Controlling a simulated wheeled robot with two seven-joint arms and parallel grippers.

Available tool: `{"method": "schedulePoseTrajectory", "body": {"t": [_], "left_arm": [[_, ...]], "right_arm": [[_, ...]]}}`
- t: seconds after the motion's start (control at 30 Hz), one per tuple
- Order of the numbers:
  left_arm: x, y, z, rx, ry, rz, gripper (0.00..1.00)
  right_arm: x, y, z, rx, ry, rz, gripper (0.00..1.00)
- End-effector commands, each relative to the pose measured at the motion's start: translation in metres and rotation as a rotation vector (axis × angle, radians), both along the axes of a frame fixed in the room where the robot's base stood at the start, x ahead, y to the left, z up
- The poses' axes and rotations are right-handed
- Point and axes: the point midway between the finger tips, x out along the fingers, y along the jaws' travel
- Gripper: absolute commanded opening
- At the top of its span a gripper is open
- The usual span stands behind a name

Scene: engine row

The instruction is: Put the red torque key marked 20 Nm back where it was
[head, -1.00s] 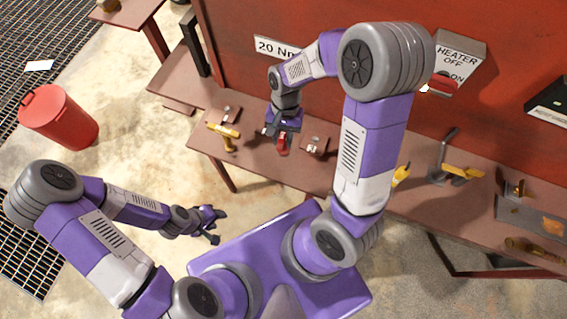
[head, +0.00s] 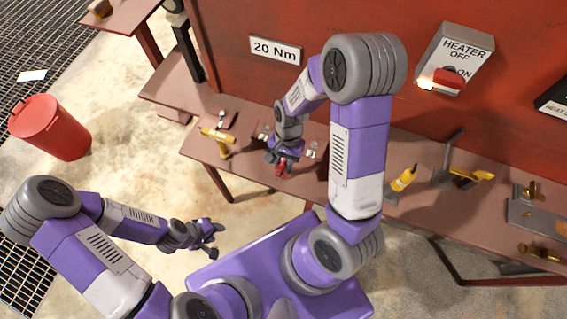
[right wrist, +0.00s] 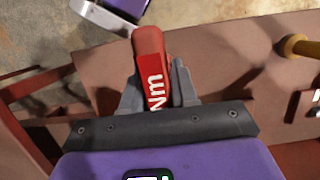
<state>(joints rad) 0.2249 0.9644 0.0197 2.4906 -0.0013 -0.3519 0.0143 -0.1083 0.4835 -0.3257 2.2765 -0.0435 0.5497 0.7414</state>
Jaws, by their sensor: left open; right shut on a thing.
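The red torque key (head: 282,169) is in my right gripper (head: 284,163), over the front part of the brown bench below a "20 Nm" sign (head: 275,51). In the right wrist view the key (right wrist: 150,62) lies between the two grey fingers, with white "Nm" lettering on its face; any number is hidden. The right gripper (right wrist: 155,88) is shut on it. Small light fittings (head: 312,151) show on the bench just behind and beside the gripper; my arm partly hides that spot. My left gripper (head: 212,239) is open and empty, over the floor away from the bench.
A yellow tool (head: 218,134) stands on the bench left of the right gripper. More yellow tools (head: 403,180) and a grey lever (head: 448,155) are to the right. A heater switch box (head: 455,58) is on the red wall. A red bin (head: 48,128) stands on the floor at left.

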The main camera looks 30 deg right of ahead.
Motion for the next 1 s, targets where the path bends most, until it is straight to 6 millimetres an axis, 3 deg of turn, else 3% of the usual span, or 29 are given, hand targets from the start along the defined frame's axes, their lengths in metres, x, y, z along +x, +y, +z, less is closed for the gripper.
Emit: {"method": "schedulePoseTrajectory", "body": {"t": [0.3, 0.33, 0.5, 0.8, 1.0], "left_arm": [[0.000, 0.000, -0.002, 0.000, 0.000, 0.000, 0.43], [0.000, 0.000, -0.001, 0.000, 0.000, 0.000, 0.43], [0.000, 0.000, -0.001, 0.000, 0.000, 0.000, 0.43], [0.000, 0.000, 0.001, 0.000, 0.000, 0.000, 0.43], [0.000, 0.000, 0.013, 0.000, 0.000, 0.000, 0.43]], "right_arm": [[0.001, 0.000, -0.002, 0.000, -0.002, 0.001, 0.00], [0.000, 0.000, -0.002, 0.000, -0.001, 0.000, 0.31], [0.000, 0.000, -0.001, 0.000, -0.001, 0.000, 0.54], [0.000, 0.000, 0.001, 0.000, -0.001, 0.000, 0.54], [0.006, -0.005, 0.029, 0.000, -0.006, -0.001, 0.54]]}}
